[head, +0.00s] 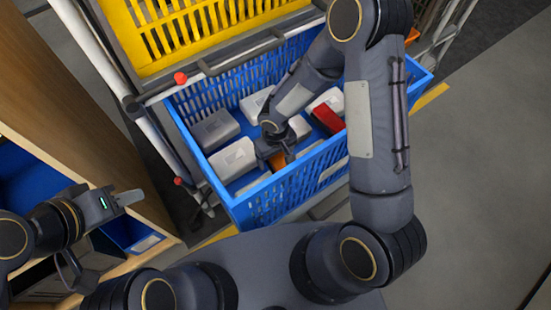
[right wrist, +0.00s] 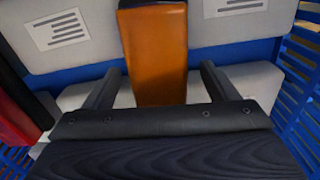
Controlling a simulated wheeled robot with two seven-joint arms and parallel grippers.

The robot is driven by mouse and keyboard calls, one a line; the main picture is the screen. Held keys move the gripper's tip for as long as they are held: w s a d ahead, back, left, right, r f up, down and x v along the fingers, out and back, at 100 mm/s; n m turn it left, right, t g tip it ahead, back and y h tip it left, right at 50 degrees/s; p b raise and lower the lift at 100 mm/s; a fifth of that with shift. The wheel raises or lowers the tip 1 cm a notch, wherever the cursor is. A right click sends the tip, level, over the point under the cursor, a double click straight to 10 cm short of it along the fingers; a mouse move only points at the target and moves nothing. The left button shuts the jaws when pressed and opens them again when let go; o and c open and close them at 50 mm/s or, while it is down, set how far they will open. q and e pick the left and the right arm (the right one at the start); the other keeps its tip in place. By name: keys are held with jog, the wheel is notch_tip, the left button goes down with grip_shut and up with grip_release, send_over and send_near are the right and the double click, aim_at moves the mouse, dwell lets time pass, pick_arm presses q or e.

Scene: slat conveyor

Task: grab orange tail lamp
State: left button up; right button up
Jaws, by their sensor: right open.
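The orange tail lamp (right wrist: 155,50) shows in the right wrist view as a long block, its near end between the two fingers of my right gripper (right wrist: 160,80). The fingers are open, with gaps on both sides of the lamp. In the head view my right gripper (head: 270,158) reaches down into the blue crate (head: 285,190). Part of the orange lamp (head: 279,161) shows beside it; the rest is hidden by the gripper. My left gripper (head: 124,198) is at the lower left, away from the crate, and its jaw gap is not clear.
Several white and grey boxes (head: 233,159) lie in the blue crate around the gripper. A red lamp (head: 327,118) lies to the right. A yellow crate (head: 190,35) stands behind, and a wooden shelf (head: 90,150) is at the left. The crate walls stand close around my right gripper.

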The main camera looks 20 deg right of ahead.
jog(key=shift+f, duration=0.25)
jog(key=c, duration=1.1)
jog(key=shift+r, duration=0.1)
jog(key=shift+c, duration=0.5)
jog(key=shift+r, duration=0.1)
